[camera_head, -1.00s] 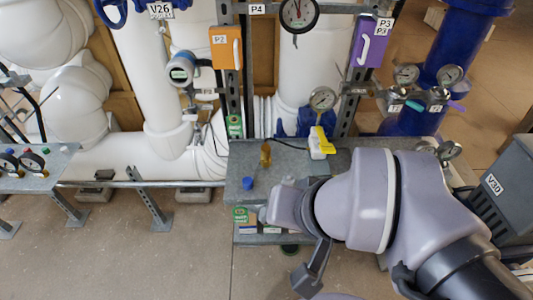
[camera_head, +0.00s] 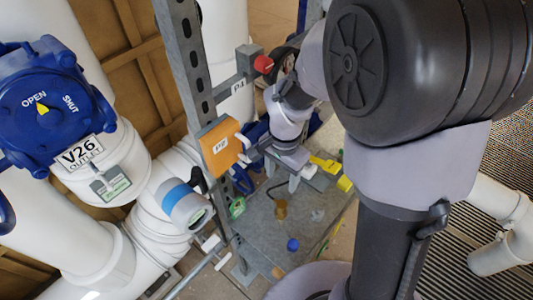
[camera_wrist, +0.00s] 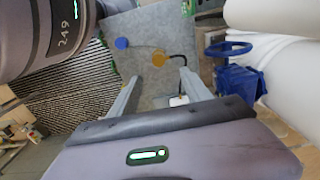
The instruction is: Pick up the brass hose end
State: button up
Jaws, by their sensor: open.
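The brass hose end (camera_head: 281,209) stands on the grey metal bench top (camera_head: 262,238). In the wrist view the brass piece (camera_wrist: 159,58) shows just beyond and between my fingertips, with a dark hose or cable curving beside it. My gripper (camera_head: 283,182) is open and points down over the bench, above and behind the brass piece in the head view. In the wrist view both fingers of my gripper (camera_wrist: 160,78) are spread with no brass between them. The exact height above the bench is hard to tell.
A blue cap (camera_head: 293,245) lies on the bench near the brass piece. A yellow and white item (camera_head: 326,165) is right of my gripper. White pipes crowd the left.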

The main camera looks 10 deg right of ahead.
aim_at(282, 204)
jog(key=f+b, duration=0.1)
jog(key=f, duration=0.4)
jog(key=f+b, duration=0.2)
jog(key=f, duration=0.4)
jog(key=f+b, duration=0.2)
jog(key=f, duration=0.4)
jog(key=shift+d, duration=0.4)
grip_shut()
jog(key=shift+r, duration=0.5)
notch_tip(282, 204, up, 3)
jog(key=shift+f+p, duration=0.15)
jog(key=shift+p, duration=0.55)
jog(key=s+d+r+p, duration=0.1)
jog(key=s+d, duration=1)
jog(key=shift+d+r, duration=0.2)
jog(key=shift+d, duration=0.15)
jog(key=c, duration=0.6)
grip_release()
jog(key=shift+c, duration=0.2)
jog(key=c, duration=0.6)
